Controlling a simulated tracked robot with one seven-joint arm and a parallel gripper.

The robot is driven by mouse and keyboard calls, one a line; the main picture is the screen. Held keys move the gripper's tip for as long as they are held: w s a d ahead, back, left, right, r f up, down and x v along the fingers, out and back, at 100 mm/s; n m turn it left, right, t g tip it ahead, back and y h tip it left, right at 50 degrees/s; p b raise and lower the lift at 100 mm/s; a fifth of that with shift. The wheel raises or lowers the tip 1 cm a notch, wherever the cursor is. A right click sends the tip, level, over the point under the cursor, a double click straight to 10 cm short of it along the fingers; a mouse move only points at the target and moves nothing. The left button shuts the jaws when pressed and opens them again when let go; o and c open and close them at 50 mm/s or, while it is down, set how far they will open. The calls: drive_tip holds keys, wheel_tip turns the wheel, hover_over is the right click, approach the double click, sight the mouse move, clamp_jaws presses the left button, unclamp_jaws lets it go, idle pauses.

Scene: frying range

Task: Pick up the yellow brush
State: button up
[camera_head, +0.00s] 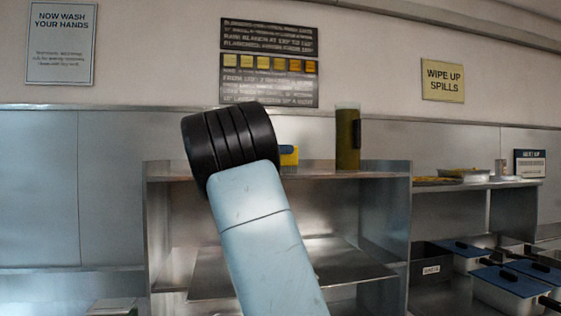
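A small yellow thing with a blue part (289,158) stands on the top of the steel shelf unit, right behind my arm. It may be the yellow brush, but my arm hides its left side and I cannot tell its full shape. My arm, with a light blue link and a black ribbed joint, rises in front of the shelf. My gripper does not show; any part beyond the black joint is hidden or out of view.
The steel shelf unit (380,174) has an olive container (347,138) with a dark handle on its top, right of the yellow thing. Lower right are blue-lidded fryer pans (520,285) and a dark bin (431,262). Trays of food (463,174) sit on the right shelf.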

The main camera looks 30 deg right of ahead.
clamp_jaws()
idle(1.1)
